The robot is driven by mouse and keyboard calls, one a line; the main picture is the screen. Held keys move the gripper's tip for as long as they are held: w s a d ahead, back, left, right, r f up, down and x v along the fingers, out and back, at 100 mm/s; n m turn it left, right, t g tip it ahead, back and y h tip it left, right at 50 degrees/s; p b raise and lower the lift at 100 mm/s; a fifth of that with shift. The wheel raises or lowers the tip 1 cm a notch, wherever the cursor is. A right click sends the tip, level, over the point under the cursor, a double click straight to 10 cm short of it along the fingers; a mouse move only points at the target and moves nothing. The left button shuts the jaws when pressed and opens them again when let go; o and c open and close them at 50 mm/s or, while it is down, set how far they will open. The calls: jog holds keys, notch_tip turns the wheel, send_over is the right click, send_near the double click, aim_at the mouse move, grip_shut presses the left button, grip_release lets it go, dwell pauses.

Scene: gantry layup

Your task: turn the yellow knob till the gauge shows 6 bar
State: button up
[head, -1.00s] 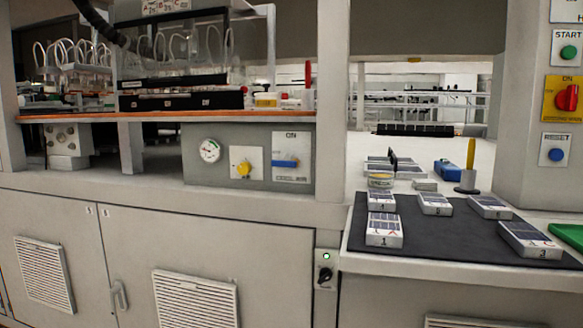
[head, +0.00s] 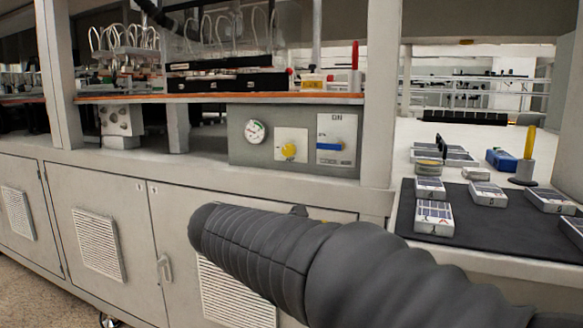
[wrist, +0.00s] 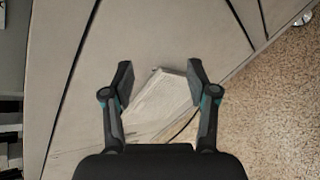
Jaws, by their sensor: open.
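The yellow knob (head: 289,150) sits on a white plate on the grey control panel, under the orange-edged shelf in the head view. The round white gauge (head: 254,132) is just left of it; its reading is too small to tell. My gripper (wrist: 158,80) shows in the wrist view with its two fingers apart and nothing between them. It faces the grey cabinet front and a white vent grille, away from the knob. Neither the knob nor the gauge is in the wrist view. The gripper is not visible in the head view, where my dark arm crosses the lower middle.
A blue switch (head: 336,146) marked ON is right of the knob. A dark mat (head: 462,236) with several small panel blocks lies on the right. A post (head: 381,95) stands between panel and mat. Speckled floor (wrist: 262,120) lies beside the cabinet.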

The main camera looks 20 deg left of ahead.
jog(key=w+a+r+n+t, duration=0.2)
jog(key=a+r+n+t, duration=0.25)
jog(key=a+r, duration=0.35)
jog(key=n+t, duration=0.2)
jog(key=n, duration=0.3)
send_near(286, 152)
jog(key=w, duration=0.2)
jog(key=w+p, duration=0.1)
jog(key=w, duration=0.5)
jog(key=shift+w+d+p, duration=0.15)
jog(key=shift+d+p, duration=0.2)
jog(key=shift+d, duration=0.05)
jog(key=shift+c, duration=0.2)
jog(key=shift+r, duration=0.1)
grip_shut()
